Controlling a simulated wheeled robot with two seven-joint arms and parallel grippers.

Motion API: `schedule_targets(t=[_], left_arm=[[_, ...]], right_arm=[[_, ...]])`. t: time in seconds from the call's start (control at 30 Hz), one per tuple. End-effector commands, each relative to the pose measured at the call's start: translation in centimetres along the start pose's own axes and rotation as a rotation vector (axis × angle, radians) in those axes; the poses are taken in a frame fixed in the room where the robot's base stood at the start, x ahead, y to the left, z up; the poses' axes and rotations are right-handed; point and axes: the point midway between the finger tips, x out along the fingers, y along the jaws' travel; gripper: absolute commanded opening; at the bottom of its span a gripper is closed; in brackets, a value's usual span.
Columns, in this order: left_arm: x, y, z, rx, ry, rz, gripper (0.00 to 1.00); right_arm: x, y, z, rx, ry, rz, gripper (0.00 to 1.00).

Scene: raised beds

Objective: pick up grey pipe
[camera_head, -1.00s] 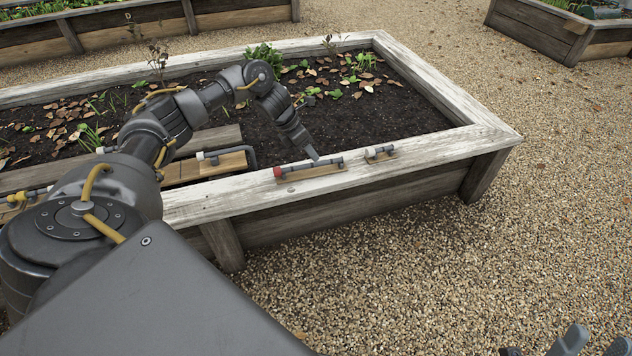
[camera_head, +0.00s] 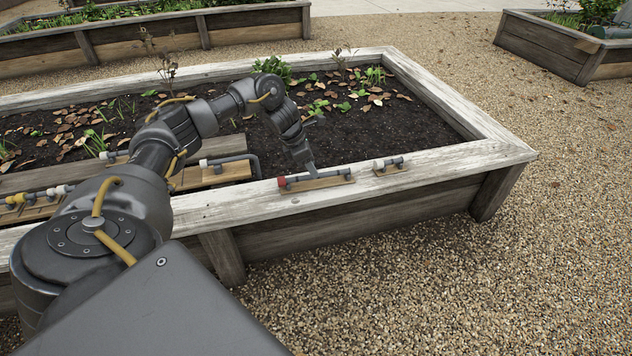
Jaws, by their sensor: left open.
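A grey pipe (camera_head: 327,176) with a red end lies on a small wooden block on the front rim of the raised bed. A shorter grey pipe piece (camera_head: 389,162) on its own block lies to its right. My left gripper (camera_head: 312,171) points down at the middle of the red-ended pipe, its fingers just above or beside it. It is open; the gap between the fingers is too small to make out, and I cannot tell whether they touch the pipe. My right gripper is out of view.
The bed's pale wooden rim (camera_head: 450,157) is clear to the right. Grey pipes with white ends (camera_head: 228,160) lie on boards to the left, and yellow and white fittings (camera_head: 38,195) at the far left. Gravel (camera_head: 430,285) surrounds the bed.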

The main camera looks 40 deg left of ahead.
Motion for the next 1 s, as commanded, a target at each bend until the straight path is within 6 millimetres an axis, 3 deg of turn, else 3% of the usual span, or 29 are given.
schedule_targets(t=[0.07, 0.3, 0.63, 0.93, 1.0], left_arm=[[1.5, -0.2, -0.2, 0.0, 0.001, -0.003, 0.42], [4.7, -0.2, -0.4, 0.001, 0.001, -0.003, 0.42], [5.0, -0.1, -0.4, 0.0, 0.001, -0.002, 0.41], [5.0, -0.1, -0.3, 0.001, 0.001, -0.002, 0.01], [5.0, -0.1, -0.3, 0.001, 0.001, -0.002, 0.0]], right_arm=[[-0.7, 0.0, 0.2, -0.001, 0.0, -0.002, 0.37], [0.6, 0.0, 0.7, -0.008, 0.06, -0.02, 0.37], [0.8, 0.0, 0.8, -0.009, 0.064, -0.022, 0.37], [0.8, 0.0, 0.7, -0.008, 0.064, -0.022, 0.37], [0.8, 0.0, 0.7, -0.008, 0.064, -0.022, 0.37]])
